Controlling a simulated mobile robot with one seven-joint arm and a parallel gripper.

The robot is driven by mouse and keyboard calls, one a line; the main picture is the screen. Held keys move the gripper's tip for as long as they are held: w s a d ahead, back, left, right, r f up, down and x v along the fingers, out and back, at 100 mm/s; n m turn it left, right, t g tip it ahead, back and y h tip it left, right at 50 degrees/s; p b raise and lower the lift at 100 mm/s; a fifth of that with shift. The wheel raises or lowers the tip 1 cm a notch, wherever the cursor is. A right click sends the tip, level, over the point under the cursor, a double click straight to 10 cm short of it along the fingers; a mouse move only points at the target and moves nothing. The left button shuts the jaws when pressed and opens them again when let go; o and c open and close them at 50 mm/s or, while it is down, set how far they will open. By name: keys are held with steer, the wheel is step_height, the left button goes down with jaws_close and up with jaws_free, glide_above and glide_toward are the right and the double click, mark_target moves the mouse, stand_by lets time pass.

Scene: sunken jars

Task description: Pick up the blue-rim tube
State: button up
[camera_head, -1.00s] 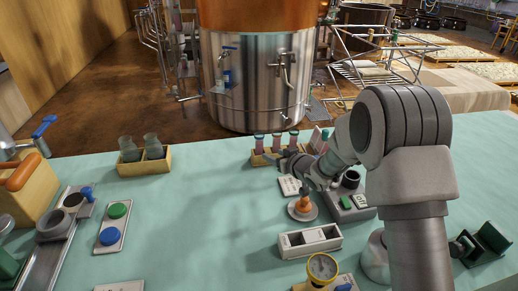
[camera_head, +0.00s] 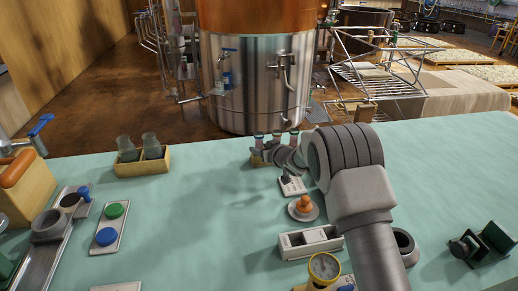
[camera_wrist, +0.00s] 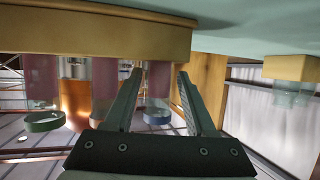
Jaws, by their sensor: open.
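The blue-rim tube (camera_wrist: 157,84) is pinkish and stands in a wooden rack (camera_wrist: 90,34), which shows upside down at the top of the wrist view. My gripper (camera_wrist: 160,78) is open, with one finger on each side of this tube in the picture. I cannot tell whether the fingers touch it. A green-rimmed tube (camera_wrist: 42,85) is at the left, and another pink tube (camera_wrist: 104,80) stands between them, its rim hidden by a finger. In the head view, the tubes (camera_head: 276,137) stand at the table's far edge, and my gripper partly covers the rack (camera_head: 256,160).
Two glass jars (camera_head: 151,145) sit in a wooden holder (camera_head: 143,166) left of the rack. A small orange-knobbed piece (camera_head: 303,207) and a white box (camera_head: 310,242) lie nearer. A large metal tank (camera_head: 255,85) stands beyond the table. The table's middle left is clear.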

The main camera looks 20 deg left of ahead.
mark_target(261, 136)
steer(key=shift+w+a+f, duration=0.15)
steer(key=shift+w+a, duration=0.05)
jaws_close()
steer(key=shift+r, duration=0.25)
stand_by(0.3)
steer(key=shift+r+p, duration=1.7)
steer(key=shift+r, duration=3.1)
